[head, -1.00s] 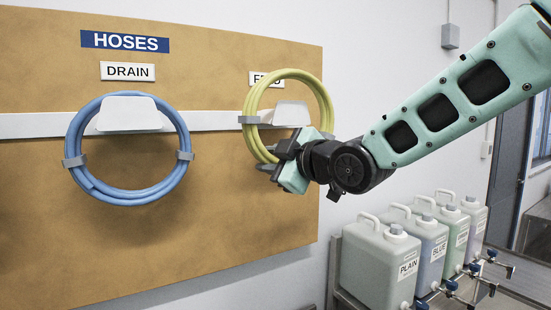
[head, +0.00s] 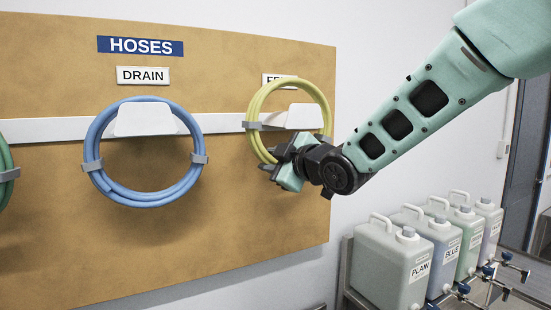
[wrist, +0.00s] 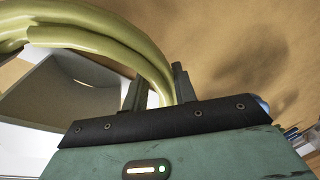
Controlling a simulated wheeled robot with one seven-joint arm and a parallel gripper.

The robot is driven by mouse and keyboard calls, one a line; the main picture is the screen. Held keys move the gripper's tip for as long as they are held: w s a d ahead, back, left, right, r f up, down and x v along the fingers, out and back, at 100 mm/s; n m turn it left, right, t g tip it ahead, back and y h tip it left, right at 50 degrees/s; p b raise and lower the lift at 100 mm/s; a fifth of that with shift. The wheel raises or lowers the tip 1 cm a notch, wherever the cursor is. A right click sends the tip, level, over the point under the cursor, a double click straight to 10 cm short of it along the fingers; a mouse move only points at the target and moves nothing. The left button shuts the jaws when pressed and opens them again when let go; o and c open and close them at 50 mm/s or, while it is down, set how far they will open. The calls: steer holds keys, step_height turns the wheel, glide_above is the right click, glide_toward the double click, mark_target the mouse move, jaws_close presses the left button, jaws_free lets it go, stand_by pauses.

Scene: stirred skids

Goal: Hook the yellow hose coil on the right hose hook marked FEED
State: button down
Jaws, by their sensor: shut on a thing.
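The yellow hose coil (head: 259,106) is upright in front of the right part of the board, its top edge overlapping the partly covered FEED label (head: 271,79). The white right hook (head: 304,116) shows through the coil's ring; I cannot tell whether the coil rests on it. My gripper (head: 277,165) is shut on the coil's lower part. In the wrist view the yellow coil (wrist: 110,32) runs down between the dark fingers (wrist: 158,92), and the hook's pale underside (wrist: 75,85) shows inside the ring.
A blue coil (head: 97,128) hangs on the DRAIN hook (head: 146,119) to the left. A green coil (head: 6,178) is cut off at the left edge. Several jugs (head: 392,268) with taps stand on a rack at lower right. The board (head: 220,230) below the coils is bare.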

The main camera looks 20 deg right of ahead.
steer(key=shift+w+a, duration=0.1)
steer(key=shift+w, duration=0.45)
steer(key=f+b, duration=0.2)
steer(key=w+f+b, duration=0.1)
steer(key=shift+a+f+b, duration=0.15)
steer(key=shift+f+b, duration=0.25)
steer(key=shift+a+f, duration=0.15)
steer(key=shift+f, duration=0.2)
steer(key=c, duration=1)
jaws_free()
steer(key=shift+a, duration=0.1)
steer(key=shift+c, duration=0.2)
steer(key=shift+r, duration=0.15)
steer(key=shift+r, duration=0.1)
steer(key=shift+d, duration=0.2)
